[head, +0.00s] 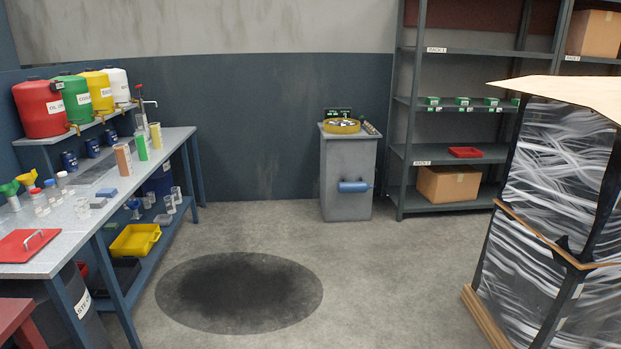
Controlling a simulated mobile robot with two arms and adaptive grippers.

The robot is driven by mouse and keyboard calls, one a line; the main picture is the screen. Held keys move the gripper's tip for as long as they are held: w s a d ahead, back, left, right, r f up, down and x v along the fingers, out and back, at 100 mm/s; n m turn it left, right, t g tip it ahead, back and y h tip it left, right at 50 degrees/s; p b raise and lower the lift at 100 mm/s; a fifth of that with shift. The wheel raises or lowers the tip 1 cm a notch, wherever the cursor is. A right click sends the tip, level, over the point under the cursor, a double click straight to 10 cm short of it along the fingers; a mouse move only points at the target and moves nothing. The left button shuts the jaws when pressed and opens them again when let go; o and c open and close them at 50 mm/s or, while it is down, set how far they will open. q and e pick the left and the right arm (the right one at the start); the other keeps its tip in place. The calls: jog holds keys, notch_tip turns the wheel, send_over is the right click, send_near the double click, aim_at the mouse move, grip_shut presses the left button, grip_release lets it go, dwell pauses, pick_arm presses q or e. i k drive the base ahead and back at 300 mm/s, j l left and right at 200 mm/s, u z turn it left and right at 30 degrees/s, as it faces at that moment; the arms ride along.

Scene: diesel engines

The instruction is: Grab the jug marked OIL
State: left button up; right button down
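A red drum (35,115) with a tap stands at the left end of the raised rack over the workbench. Its white label seems to begin with OIL. I cannot make out a jug plainly marked OIL. Small clear vessels (175,195) stand on the bench's lower shelf, and clear bottles with red, white and blue caps (40,202) stand on the benchtop. Any markings on them are too small to read. Neither of my grippers shows in the head view.
The workbench (75,240) runs along the left, with a yellow tray (134,240) below. A dark stain (238,290) marks the open floor. A grey cabinet (348,175) and shelving (450,155) stand behind. A wrapped pallet load (545,220) blocks the right.

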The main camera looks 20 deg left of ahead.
aim_at(122, 150)
jog(key=i+j+u, duration=0.35)
jog(key=i, duration=0.6)
jog(key=i+u, duration=0.35)
jog(key=i, duration=2.8)
jog(key=i+u, duration=0.1)
jog(key=i, duration=0.35)
jog(key=i+l+u, duration=0.1)
jog(key=i, duration=0.35)
jog(key=i+l+u, duration=0.15)
jog(key=i, duration=0.25)
jog(key=i+l+u, duration=0.1)
jog(key=i, duration=0.35)
jog(key=i+u, duration=0.3)
jog(key=u, duration=0.15)
jog(key=i+l+u, duration=0.2)
jog(key=u, duration=0.25)
jog(key=i+l+u, duration=0.25)
jog(key=u, duration=0.25)
jog(key=i+l+u, duration=0.2)
jog(key=l+u, duration=0.25)
jog(key=i+l+u, duration=0.15)
jog(key=l+u, duration=0.15)
jog(key=u, duration=0.15)
